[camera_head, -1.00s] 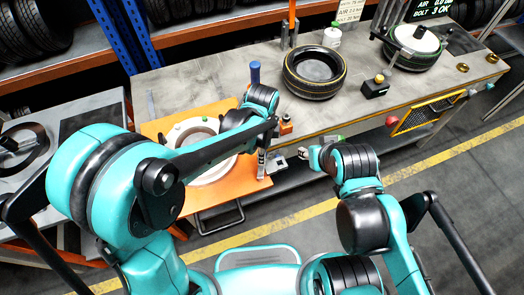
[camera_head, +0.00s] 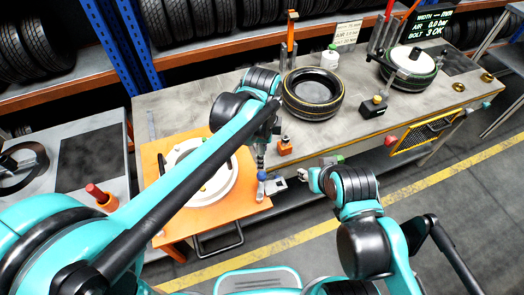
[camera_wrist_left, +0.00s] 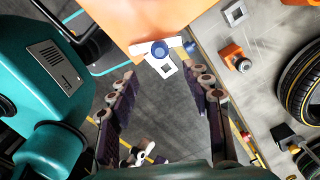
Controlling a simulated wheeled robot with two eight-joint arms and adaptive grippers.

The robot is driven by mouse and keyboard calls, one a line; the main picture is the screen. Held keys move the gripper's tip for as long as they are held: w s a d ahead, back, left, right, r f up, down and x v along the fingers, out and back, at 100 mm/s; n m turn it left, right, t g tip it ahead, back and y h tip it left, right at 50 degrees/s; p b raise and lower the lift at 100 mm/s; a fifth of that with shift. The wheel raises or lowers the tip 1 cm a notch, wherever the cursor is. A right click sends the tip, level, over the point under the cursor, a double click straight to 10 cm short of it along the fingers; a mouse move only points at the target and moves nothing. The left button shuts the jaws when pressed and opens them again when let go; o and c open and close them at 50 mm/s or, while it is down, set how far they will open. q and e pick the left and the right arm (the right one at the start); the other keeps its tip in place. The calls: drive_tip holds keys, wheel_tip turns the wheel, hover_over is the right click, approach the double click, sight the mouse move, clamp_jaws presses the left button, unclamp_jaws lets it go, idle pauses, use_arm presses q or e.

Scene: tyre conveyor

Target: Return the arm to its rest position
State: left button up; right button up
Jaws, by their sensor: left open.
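My left arm crosses the head view from the lower left, and its gripper (camera_head: 260,155) points down near the right edge of the orange board (camera_head: 221,212). In the left wrist view the two dark fingers of this gripper (camera_wrist_left: 166,88) stand wide apart with nothing between them. A blue-topped piece on a white bracket (camera_wrist_left: 160,50) lies beyond the fingertips at the orange board's corner. My right arm is folded at the lower right, with its gripper (camera_head: 311,179) near the bench's front edge; its fingers are too small to read.
A white ring (camera_head: 215,187) lies on the orange board, partly behind my left arm. A tyre (camera_head: 312,94) and a wheel with a white cap (camera_head: 410,66) are on the grey bench. The floor in front is clear.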

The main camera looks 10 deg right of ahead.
use_arm(q)
drive_tip(key=shift+r, duration=0.45)
drive_tip(key=s+a+f+n+t+b, duration=0.2)
drive_tip(key=a+n, duration=0.4)
drive_tip(key=a, duration=0.1)
drive_tip(key=s+a+f+n+t+b, duration=0.2)
drive_tip(key=s+a+n, duration=0.1)
drive_tip(key=a+n, duration=0.4)
drive_tip(key=s+a+f+n+t+b, duration=0.2)
drive_tip(key=s+a+n+t, duration=0.1)
drive_tip(key=a+n, duration=0.4)
drive_tip(key=shift+a+f, duration=0.35)
drive_tip(key=shift+a, duration=0.45)
